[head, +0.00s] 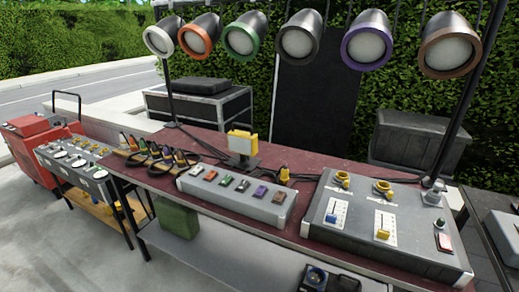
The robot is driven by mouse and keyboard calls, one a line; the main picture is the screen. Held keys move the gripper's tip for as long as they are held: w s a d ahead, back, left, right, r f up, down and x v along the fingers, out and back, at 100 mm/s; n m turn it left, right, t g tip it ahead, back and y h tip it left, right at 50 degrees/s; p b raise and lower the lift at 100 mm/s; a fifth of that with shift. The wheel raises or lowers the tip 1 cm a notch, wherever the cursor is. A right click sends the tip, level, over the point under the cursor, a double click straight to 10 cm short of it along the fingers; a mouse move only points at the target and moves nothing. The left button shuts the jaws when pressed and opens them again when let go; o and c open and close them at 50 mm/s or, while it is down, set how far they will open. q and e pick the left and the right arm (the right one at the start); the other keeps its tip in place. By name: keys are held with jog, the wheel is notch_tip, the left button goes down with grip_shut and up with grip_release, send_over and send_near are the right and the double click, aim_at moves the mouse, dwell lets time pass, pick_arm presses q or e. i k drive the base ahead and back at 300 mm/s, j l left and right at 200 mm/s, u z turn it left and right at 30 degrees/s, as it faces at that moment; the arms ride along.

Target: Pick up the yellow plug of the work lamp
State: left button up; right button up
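A small yellow work lamp (242,143) stands on a dark foot on the red tabletop, near the middle. A yellow plug (284,173) with a dark tip stands on the table to the lamp's right, just behind the right end of the grey switch box. A dark cable runs near it, but I cannot trace whether it joins the lamp. Several more plugs with coloured bands (158,152) lie in a row left of the lamp, their cables looped over the front edge. Neither of my grippers is in view.
A grey switch box (237,198) with coloured rockers lies along the table's front. A larger control panel (390,229) with sliders and yellow sockets fills the right. Stage lamps (301,37) hang overhead. A green box (178,218) sits below. A trolley (75,166) stands left.

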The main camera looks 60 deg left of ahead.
aim_at(284, 170)
jog(key=u, duration=1.6)
